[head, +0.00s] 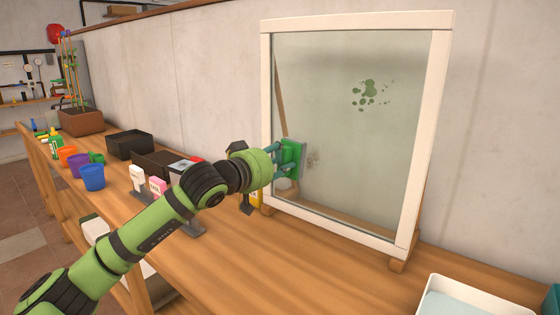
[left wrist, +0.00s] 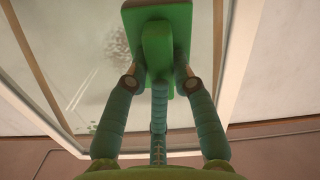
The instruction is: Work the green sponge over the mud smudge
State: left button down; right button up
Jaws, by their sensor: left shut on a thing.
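My left gripper (head: 282,160) is shut on the handle of the green sponge (head: 293,157). The sponge is upright, its flat face toward the framed glass pane (head: 350,180), near the pane's left edge. I cannot tell whether it touches the glass. The mud smudge (head: 313,159) is a small, faint grey-brown speckled patch on the pane just right of the sponge. In the left wrist view the sponge (left wrist: 180,15) is held between the fingers (left wrist: 157,82), and the smudge (left wrist: 117,38) shows just left of it. My right gripper is not in view.
A green splatter (head: 369,93) marks the pane's upper right. The white frame (head: 432,130) stands on the wooden bench (head: 300,270). A white tray (head: 470,300) sits at the front right. Cups (head: 92,178), a black bin (head: 130,144) and a planter (head: 82,122) line the left side.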

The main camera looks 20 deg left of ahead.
pick_arm(q)
jog(key=shift+s+d+b, duration=0.25)
jog(key=shift+d+b, duration=0.05)
jog(key=shift+d, duration=0.35)
jog(key=shift+s+d+b, duration=0.2)
jog(key=shift+d+b, duration=0.1)
jog(key=shift+d, duration=0.35)
jog(key=shift+s+d+b, duration=0.2)
jog(key=shift+d, duration=0.35)
jog(key=shift+s+d+b, duration=0.15)
jog(key=shift+d+b, duration=0.05)
jog(key=shift+d, duration=0.3)
jog(key=shift+s+d+r, duration=0.1)
jog(key=shift+d, duration=0.15)
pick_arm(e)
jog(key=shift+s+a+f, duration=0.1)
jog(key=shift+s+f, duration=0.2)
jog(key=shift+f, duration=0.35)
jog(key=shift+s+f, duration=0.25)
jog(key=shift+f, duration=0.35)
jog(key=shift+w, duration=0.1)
pick_arm(q)
jog(key=shift+d, duration=0.1)
